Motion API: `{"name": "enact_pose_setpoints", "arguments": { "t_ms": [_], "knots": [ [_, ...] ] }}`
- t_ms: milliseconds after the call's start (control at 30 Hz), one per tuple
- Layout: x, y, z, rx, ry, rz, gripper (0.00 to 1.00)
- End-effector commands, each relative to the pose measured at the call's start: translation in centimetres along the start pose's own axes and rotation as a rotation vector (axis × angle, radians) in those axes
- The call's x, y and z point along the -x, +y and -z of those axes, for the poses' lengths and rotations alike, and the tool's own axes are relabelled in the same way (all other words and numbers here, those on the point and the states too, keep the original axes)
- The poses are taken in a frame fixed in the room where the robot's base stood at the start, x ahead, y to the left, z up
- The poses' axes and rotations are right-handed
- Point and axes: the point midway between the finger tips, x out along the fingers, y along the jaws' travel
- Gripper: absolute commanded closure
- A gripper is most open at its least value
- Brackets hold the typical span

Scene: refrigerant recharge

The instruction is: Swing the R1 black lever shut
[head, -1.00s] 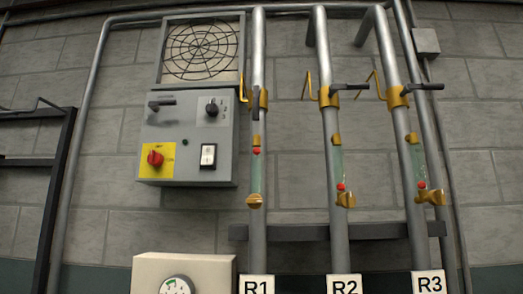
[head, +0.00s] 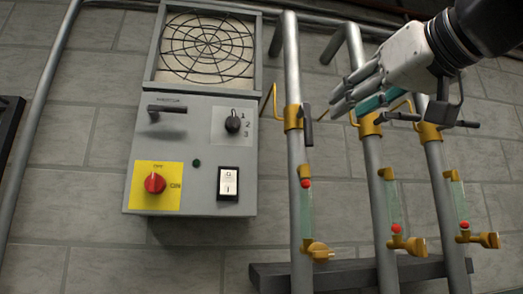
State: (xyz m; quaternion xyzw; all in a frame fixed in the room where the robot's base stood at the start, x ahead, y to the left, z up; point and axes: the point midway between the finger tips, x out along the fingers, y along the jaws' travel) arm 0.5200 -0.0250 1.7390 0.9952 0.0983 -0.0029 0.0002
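The R1 pipe (head: 294,226) is the leftmost of three upright grey pipes, though its label is out of view now. Its black lever (head: 308,127) hangs downward, roughly in line with the pipe, at the brass valve (head: 293,117). My gripper (head: 350,101) reaches in from the upper right, in front of the R2 and R3 pipes. Its grey fingers point left and down toward the R1 lever, to the right of it in the picture, with no visible contact. The fingers overlap, so their opening is unclear.
The R2 black lever (head: 402,117) and R3 black lever (head: 466,124) point sideways to the right, close below my gripper. Brass fittings (head: 319,250) stick out lower on the pipes. A grey control box (head: 205,199) with a fan grille (head: 205,46) is at left.

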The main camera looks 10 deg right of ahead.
Motion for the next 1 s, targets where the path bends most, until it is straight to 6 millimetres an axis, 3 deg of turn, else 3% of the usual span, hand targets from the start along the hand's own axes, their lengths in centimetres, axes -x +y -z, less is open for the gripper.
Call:
{"name": "enact_pose_setpoints", "arguments": {
  "t_ms": [167, 700, 1000],
  "knots": [
    [-1.3, 0.1, 0.4, 0.0, 0.006, 0.0, 0.65],
    [-11.1, 0.0, 0.4, 0.001, 0.004, 0.0, 0.65],
    [-13.6, 0.0, 0.4, 0.001, 0.007, -0.001, 0.65]
  ]
}}
